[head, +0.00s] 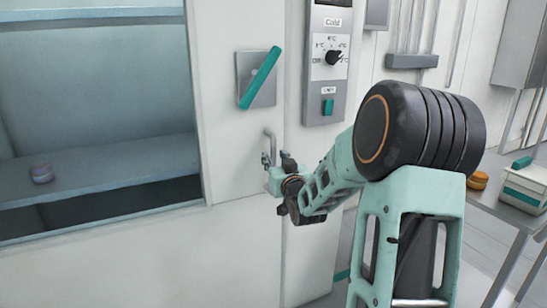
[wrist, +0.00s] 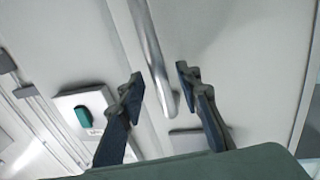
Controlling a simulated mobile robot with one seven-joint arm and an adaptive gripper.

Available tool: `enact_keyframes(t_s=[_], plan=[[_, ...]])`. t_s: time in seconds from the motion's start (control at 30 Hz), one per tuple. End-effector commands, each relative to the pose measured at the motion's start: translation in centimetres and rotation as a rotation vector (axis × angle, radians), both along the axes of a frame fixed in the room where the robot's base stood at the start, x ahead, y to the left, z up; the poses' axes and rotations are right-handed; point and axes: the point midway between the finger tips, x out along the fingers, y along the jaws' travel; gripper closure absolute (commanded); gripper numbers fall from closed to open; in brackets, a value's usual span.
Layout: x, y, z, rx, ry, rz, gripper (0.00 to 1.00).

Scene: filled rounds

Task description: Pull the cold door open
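The cold door (head: 228,150) is a pale panel with a large window. It appears shut against the frame on its right. Its metal bar handle (head: 270,138) is near the right edge, below a tilted teal lever (head: 260,77) on a grey plate. My gripper (head: 270,163) is at the lower part of the handle. In the wrist view, my gripper (wrist: 161,85) is open, and the handle bar (wrist: 152,50) runs between its two dark fingers in the picture. Gaps show on both sides of the bar; whether it is fully inside the fingers is unclear.
A "Cold" control panel (head: 328,60) with a dial and teal switch is on the wall right of the door. A table (head: 507,205) with a white-and-teal box (head: 525,188) stands at right.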

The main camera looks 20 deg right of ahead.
Motion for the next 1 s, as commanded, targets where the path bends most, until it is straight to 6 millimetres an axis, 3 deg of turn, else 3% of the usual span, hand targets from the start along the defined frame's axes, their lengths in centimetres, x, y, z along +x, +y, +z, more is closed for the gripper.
enact_keyframes(t_s=[0.2,0.57,0.83,1.0], plan=[[2.0,-0.3,0.0,0.001,0.001,0.000,0.68],[2.3,-0.4,0.0,0.000,0.001,0.000,0.68],[2.3,-0.4,0.0,0.000,0.001,0.000,0.98],[2.3,-0.4,0.0,0.000,0.001,0.000,1.00]])
